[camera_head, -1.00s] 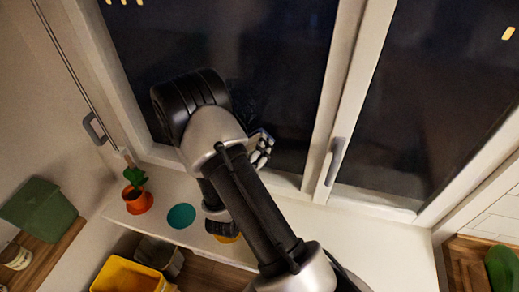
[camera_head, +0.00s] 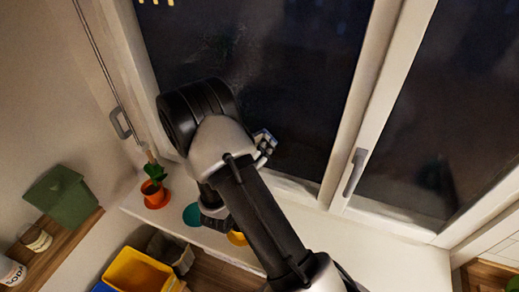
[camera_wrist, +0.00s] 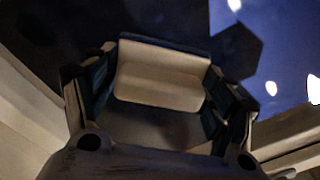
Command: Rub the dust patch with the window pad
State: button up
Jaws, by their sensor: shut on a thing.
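The window pad (camera_wrist: 160,75), a cream block with a dark blue far edge, sits between the two dark fingers of my gripper (camera_wrist: 162,88) in the wrist view. My gripper (camera_head: 265,145) is shut on it, in front of the lower part of the left window pane. In the head view the pad is mostly hidden by my arm and gripper. The dust patch (camera_head: 226,45) looks like a faint greyish smear on the dark glass, above my wrist; its lower extent is unclear. I cannot tell whether the pad touches the glass.
A white sill (camera_head: 375,245) runs below the window. A plant in an orange pot (camera_head: 154,194) and a teal disc (camera_head: 192,214) stand at its left. A grey window handle (camera_head: 355,172) sits on the frame at right. A yellow bin (camera_head: 138,272) is below.

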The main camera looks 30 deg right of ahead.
jog(key=shift+v, duration=3)
jog(key=v, duration=0.3)
jog(key=shift+f, duration=0.15)
